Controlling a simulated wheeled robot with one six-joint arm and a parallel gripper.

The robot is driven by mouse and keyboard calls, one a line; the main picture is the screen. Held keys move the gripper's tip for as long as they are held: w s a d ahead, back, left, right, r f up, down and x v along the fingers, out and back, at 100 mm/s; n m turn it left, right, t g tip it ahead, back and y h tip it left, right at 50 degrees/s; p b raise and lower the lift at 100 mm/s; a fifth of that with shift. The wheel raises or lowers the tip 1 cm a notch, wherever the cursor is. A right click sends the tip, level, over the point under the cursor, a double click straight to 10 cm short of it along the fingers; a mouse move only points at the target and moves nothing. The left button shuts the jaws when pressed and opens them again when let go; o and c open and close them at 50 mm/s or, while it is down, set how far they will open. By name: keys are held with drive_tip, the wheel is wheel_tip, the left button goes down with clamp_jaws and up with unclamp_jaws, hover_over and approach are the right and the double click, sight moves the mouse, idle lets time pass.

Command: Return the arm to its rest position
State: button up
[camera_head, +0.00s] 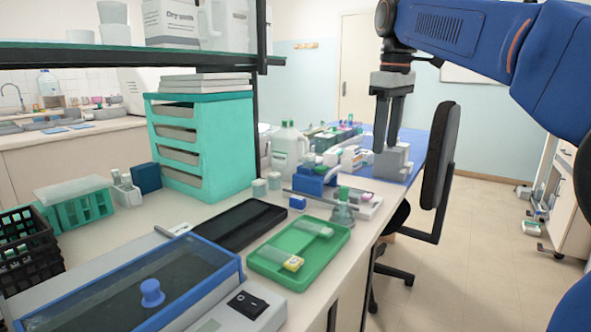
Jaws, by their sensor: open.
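My gripper (387,148) hangs from my blue arm at the upper right, with its dark fingers pointing down. It is open, and I see nothing held between the fingers. The fingertips appear just in front of or above a grey block (393,165) at the far right end of the bench. I cannot tell whether they touch it.
The bench holds a green tray (313,277) with a slide and a yellow-and-white item, a black tray (228,243), a glass flask (342,214), and a teal drawer rack (224,152). A black chair (440,155) stands right of the bench. Open floor lies right.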

drive_tip(key=s+d+f+m+t, duration=0.2)
drive_tip(key=s+f+m, duration=0.2)
drive_tip(key=s+f, duration=1)
drive_tip(key=s+d+f+m+t, duration=0.1)
drive_tip(key=s+d+f+m, duration=0.2)
drive_tip(key=s+f, duration=1.1)
wheel_tip(320, 180, down, 5)
drive_tip(key=shift+d+f+m+t, duration=0.15)
drive_tip(key=shift+m+t, duration=0.25)
drive_tip(key=shift+m, duration=0.5)
